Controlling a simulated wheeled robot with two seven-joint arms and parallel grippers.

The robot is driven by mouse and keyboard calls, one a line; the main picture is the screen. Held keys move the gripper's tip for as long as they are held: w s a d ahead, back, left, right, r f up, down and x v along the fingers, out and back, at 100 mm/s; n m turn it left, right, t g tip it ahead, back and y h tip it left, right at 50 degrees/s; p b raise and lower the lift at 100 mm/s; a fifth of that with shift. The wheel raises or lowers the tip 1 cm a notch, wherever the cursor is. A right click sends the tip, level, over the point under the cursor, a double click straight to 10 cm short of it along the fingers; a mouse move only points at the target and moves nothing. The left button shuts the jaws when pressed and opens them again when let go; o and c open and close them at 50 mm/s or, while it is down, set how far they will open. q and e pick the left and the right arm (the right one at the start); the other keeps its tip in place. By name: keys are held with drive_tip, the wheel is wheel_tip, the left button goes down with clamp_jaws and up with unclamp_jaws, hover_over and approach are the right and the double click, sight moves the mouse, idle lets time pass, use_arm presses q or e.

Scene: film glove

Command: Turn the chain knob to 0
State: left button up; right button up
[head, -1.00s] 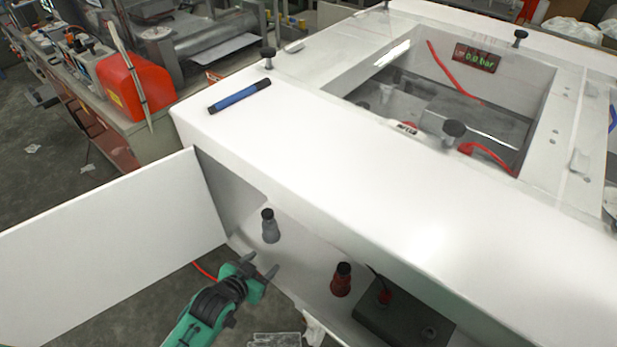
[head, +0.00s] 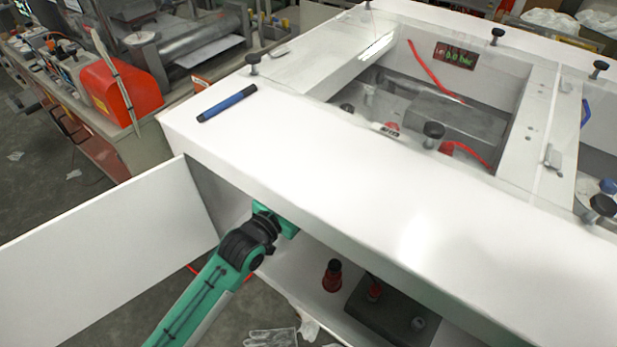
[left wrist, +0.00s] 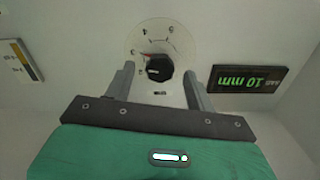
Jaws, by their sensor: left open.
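The black knob (left wrist: 159,67) shows in the left wrist view at the centre of a round pale dial (left wrist: 133,40) with numerals. The dial appears upside down, and a small red mark shows at the knob's upper left. Which numeral it points at is too small to tell surely. My left gripper (left wrist: 158,75) is open, with one finger on each side of the knob and gaps visible on both sides. In the head view my left gripper (head: 277,221) reaches under the white top into the open compartment; its fingertips and the knob are hidden there. My right gripper is not in view.
A dark display reading "10 mm" (left wrist: 247,79) is right of the dial, upside down. In the compartment stand a red bottle with black cap (head: 332,276) and a dark box (head: 386,316). The open white door (head: 110,255) is left of my arm. A blue marker (head: 227,103) lies on top.

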use_arm(q)
drive_tip(key=x, duration=0.3)
drive_tip(key=shift+w, duration=0.1)
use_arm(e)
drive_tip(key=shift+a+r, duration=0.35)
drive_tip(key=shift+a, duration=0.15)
use_arm(q)
drive_tip(key=c, duration=1)
drive_tip(key=shift+o, duration=0.2)
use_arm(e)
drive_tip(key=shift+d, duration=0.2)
use_arm(q)
drive_tip(key=shift+p, duration=0.3)
